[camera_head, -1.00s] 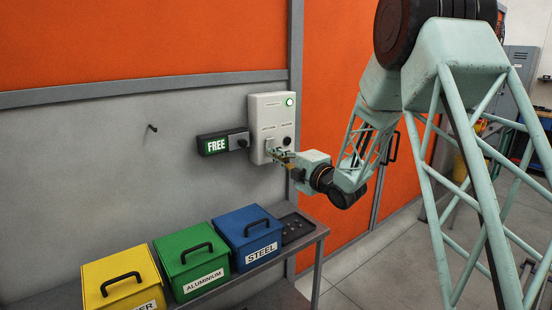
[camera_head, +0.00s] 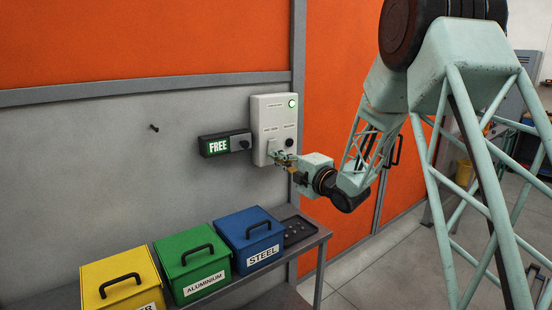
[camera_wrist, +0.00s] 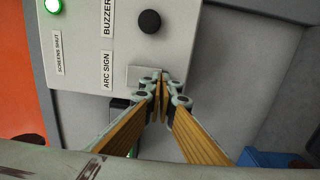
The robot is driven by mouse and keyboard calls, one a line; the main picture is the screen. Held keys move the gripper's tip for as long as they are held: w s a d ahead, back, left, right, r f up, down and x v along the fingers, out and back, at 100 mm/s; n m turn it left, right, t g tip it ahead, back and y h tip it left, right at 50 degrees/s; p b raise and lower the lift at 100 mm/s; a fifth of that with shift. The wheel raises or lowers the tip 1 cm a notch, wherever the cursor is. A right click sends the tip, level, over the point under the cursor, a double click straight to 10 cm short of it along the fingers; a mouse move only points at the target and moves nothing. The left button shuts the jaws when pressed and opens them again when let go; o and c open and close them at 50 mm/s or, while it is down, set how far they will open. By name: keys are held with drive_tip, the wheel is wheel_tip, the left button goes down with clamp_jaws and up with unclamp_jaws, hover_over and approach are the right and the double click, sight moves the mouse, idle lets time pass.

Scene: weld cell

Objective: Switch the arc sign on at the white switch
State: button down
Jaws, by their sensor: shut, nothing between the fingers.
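The white switch (camera_wrist: 140,75) labelled ARC SIGN is on the pale control panel (camera_head: 272,112). My gripper (camera_head: 282,157) is shut and empty, its fingertips (camera_wrist: 160,78) at the right edge of the switch in the wrist view. I cannot tell whether they touch it. The fingers hide part of the switch. A dark sign box (camera_head: 224,144) left of the panel shows FREE in lit white letters on green.
The panel also has a black buzzer button (camera_wrist: 149,21) and a lit green lamp (camera_wrist: 53,6) labelled SCREENS SHUT. Below, a bench holds yellow (camera_head: 120,282), green (camera_head: 190,262) and blue (camera_head: 249,238) lidded boxes and a dark tray (camera_head: 297,232).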

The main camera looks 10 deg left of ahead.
drive_tip(key=f+b+v, duration=0.1)
drive_tip(key=b+v, duration=0.1)
drive_tip(key=v, duration=1.1)
drive_tip(key=shift+s+d, duration=0.2)
drive_tip(key=shift+d, duration=0.1)
idle(0.3)
